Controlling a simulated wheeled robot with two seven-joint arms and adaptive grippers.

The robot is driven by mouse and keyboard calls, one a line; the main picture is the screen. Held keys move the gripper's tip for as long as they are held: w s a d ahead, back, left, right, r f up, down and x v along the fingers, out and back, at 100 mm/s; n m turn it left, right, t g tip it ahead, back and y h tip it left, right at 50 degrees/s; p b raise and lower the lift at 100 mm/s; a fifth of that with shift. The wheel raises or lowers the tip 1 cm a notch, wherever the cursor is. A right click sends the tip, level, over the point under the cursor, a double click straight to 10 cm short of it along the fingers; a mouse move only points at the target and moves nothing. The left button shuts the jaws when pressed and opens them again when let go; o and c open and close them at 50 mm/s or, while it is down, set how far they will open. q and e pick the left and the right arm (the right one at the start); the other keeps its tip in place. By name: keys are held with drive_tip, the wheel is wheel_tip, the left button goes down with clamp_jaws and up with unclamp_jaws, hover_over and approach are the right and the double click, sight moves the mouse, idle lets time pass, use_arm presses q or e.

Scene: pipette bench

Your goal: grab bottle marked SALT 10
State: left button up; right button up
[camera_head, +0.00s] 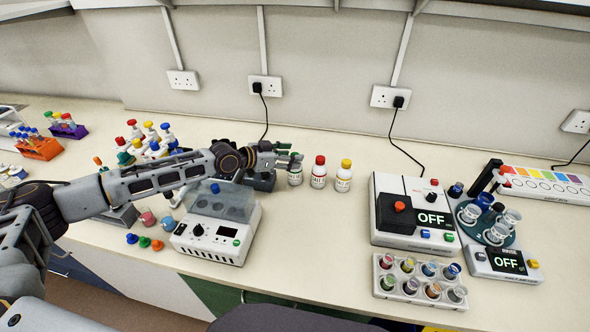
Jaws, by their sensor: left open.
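Three small white bottles with labels stand in a row behind the middle of the bench: one with a green cap (294,176), one with a red cap (318,173) and one with a yellow cap (343,176). The label print is too small for me to tell which is SALT 10. My left arm reaches in from the left, and my left gripper (291,158) is open at the top of the green-capped bottle, partly covering it. I cannot tell whether the fingers touch it. My right gripper is not in view.
A white device with a clear lid (216,225) stands below my left arm. Bottles with coloured caps (148,137) crowd behind the arm. To the right are a hotplate-like box (412,212), a rack of vials (420,281) and a rotor device (495,240). The bench in front of the three bottles is clear.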

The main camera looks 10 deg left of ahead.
use_arm(q)
drive_tip(key=shift+x, duration=1.2)
drive_tip(key=shift+s, duration=0.1)
clamp_jaws()
